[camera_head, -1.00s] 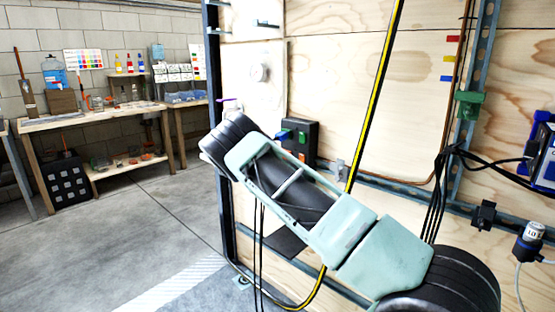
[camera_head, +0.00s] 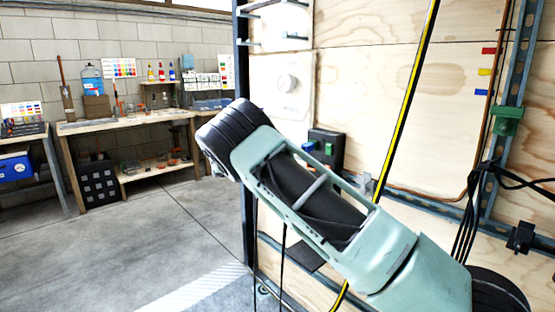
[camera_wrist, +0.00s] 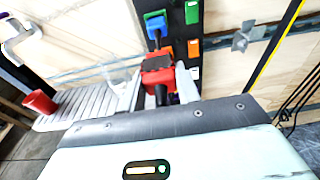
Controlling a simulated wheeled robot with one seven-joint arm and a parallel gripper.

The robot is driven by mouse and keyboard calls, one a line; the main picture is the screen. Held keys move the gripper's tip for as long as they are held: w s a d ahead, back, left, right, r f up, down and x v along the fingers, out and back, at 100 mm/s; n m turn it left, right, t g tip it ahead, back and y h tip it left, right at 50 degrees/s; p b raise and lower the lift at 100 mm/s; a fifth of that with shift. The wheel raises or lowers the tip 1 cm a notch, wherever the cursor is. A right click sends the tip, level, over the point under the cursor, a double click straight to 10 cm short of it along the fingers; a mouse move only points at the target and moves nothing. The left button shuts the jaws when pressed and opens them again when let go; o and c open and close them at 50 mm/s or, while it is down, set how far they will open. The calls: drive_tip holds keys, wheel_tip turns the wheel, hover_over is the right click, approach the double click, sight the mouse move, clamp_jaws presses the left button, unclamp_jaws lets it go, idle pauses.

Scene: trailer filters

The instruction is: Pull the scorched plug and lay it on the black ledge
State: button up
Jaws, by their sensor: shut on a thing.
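In the wrist view my gripper (camera_wrist: 160,88) is shut on a red plug (camera_wrist: 158,77) with a dark cable end toward me. The plug is in front of the lower part of a black socket panel (camera_wrist: 180,48); I cannot tell whether it is still seated. Scorch marks cannot be made out. A blue plug (camera_wrist: 155,24) sits above it on the panel. In the head view the panel (camera_head: 327,140) is on the plywood wall, and my arm hides the gripper. A dark flat ledge (camera_head: 305,256) shows below my arm.
Green (camera_wrist: 192,12) and orange (camera_wrist: 194,48) blocks sit on the panel's right. A red cup (camera_wrist: 40,102) is at the left by a grey slatted surface (camera_wrist: 80,108). A yellow-black striped cable (camera_head: 408,105) runs down the wall. Open floor lies left.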

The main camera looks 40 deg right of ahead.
drive_tip(key=shift+a, duration=0.15)
drive_tip(key=shift+s+a+f+p, duration=0.1)
drive_tip(key=shift+a+p, duration=0.3)
drive_tip(key=shift+a, duration=0.55)
drive_tip(key=shift+s+a+f+p, duration=0.1)
drive_tip(key=shift+a+p, duration=0.3)
drive_tip(key=shift+a, duration=0.5)
